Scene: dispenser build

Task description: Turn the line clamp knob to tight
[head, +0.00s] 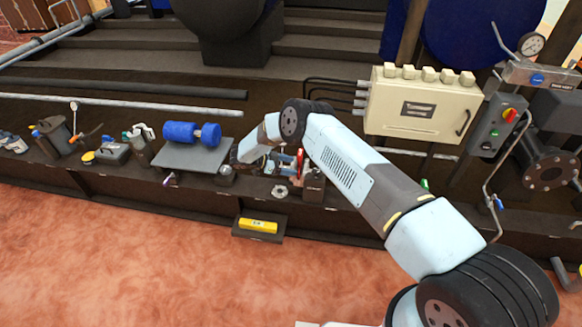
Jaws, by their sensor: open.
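I cannot single out the line clamp knob with certainty. A crowded group of small parts, with a red piece (300,164) and a silver ring (280,191), sits on the dark ledge beside my wrist. My arm reaches in from the lower right, bends at the elbow and comes down to this ledge.
A yellow block (258,226) sits in a dark tray in front. A cream control box (423,104), a grey switch box (495,127) and a gauge (531,44) stand right.

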